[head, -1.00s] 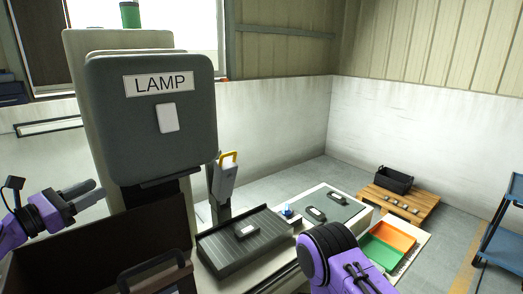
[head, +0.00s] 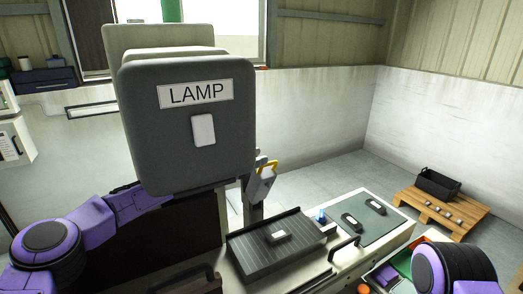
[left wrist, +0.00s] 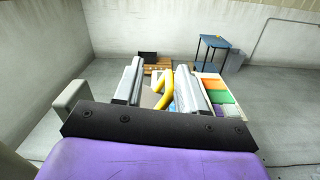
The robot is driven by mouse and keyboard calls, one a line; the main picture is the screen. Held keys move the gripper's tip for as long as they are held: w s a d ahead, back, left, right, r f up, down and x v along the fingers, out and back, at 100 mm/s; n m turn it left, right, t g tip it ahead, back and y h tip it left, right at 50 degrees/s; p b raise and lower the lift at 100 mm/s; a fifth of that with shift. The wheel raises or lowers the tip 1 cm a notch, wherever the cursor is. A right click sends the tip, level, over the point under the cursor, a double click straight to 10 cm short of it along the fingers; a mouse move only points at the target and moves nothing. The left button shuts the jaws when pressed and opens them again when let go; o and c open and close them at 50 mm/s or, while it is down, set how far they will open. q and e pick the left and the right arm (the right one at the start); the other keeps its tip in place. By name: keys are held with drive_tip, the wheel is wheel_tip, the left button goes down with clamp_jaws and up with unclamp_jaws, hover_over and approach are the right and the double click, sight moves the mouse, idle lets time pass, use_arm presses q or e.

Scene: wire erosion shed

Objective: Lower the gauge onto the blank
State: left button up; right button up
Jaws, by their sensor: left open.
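The gauge (head: 262,186) is a light grey body with a yellow handle (head: 268,166), on a dark upright post behind the lamp box. The blank (head: 278,236) is a small light piece on the dark ribbed plate (head: 252,252), below and apart from the gauge. My left arm passes behind the lamp box, and my left gripper (head: 261,159) shows only partly at the yellow handle. In the left wrist view, my left gripper (left wrist: 160,84) is open, with the yellow handle (left wrist: 166,92) between its fingers. My right gripper is out of view; only purple right-arm parts show.
The lamp box (head: 187,130) stands large in front and hides much of my left arm. A grey mat (head: 361,222) with dark-handled pieces lies right of the plate. A pallet (head: 440,212) with a black bin (head: 438,185) is on the floor beyond.

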sight(265, 169)
use_arm(q)
drive_tip(key=shift+d+r, duration=0.15)
drive_tip(key=shift+d, duration=1)
drive_tip(key=shift+w+d+f, duration=0.25)
drive_tip(key=shift+w+d, duration=0.2)
drive_tip(key=shift+d, duration=0.1)
drive_tip(key=w+f, duration=0.2)
drive_tip(key=shift+w+a, duration=0.35)
drive_tip(key=shift+a, duration=0.05)
drive_tip(key=shift+w+a+f, duration=0.1)
drive_tip(key=shift+w+a, duration=0.05)
drive_tip(key=shift+w, duration=0.05)
drive_tip(key=shift+c, duration=1.3)
drive_tip(key=shift+s, duration=0.1)
drive_tip(key=c, duration=0.5)
drive_tip(key=shift+s+d+r, duration=0.1)
drive_tip(key=shift+d+r, duration=0.15)
drive_tip(key=shift+r, duration=0.1)
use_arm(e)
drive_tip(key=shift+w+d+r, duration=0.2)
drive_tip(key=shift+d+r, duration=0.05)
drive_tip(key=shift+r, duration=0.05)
